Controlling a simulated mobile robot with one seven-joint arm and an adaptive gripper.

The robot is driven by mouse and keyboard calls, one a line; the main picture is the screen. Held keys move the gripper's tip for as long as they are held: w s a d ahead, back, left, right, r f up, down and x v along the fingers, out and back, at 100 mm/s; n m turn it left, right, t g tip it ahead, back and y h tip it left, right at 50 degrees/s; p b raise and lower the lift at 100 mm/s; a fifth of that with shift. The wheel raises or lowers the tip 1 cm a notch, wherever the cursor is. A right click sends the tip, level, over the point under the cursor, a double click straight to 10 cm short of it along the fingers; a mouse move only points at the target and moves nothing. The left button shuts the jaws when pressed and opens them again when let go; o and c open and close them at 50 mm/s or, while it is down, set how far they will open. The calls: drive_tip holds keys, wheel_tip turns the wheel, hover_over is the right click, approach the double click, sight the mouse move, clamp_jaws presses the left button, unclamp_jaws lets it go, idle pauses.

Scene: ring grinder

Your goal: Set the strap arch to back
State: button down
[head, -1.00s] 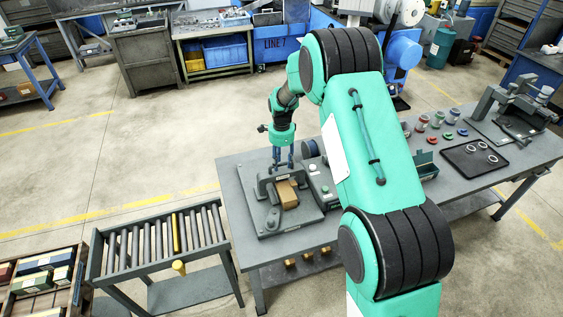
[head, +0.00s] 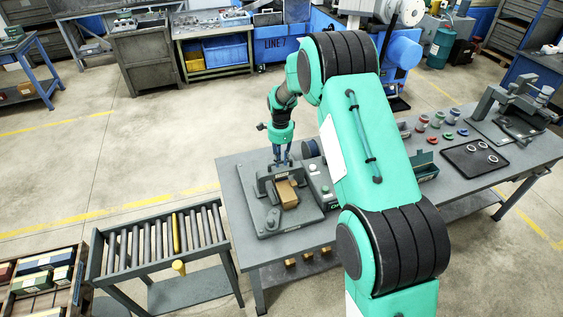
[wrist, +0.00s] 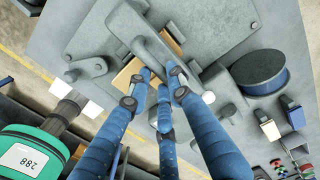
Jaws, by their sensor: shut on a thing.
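The strap arch (head: 265,180) is a grey bar frame standing on a grey base plate (head: 300,218) at the near left of the table. A small brown box (head: 287,194) lies on the plate just in front of the arch. My gripper (head: 281,163) reaches down to the arch from above and behind. In the wrist view, the blue fingers of my gripper (wrist: 161,75) are closed on the arch's bar (wrist: 150,45), with the box (wrist: 126,76) partly hidden beneath it. The exact contact is partly hidden by the fingers.
A roller conveyor (head: 160,240) stands to the left. My arm hides the table's middle.

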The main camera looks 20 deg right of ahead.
drive_tip(key=w, duration=1.5)
drive_tip(key=shift+r, duration=0.15)
drive_tip(key=shift+w+r, duration=0.1)
drive_tip(key=c, duration=1.5)
unclamp_jaws()
drive_tip(key=shift+w, duration=0.1)
drive_tip(key=shift+c, duration=0.2)
wheel_tip(320, 180, up, 12)
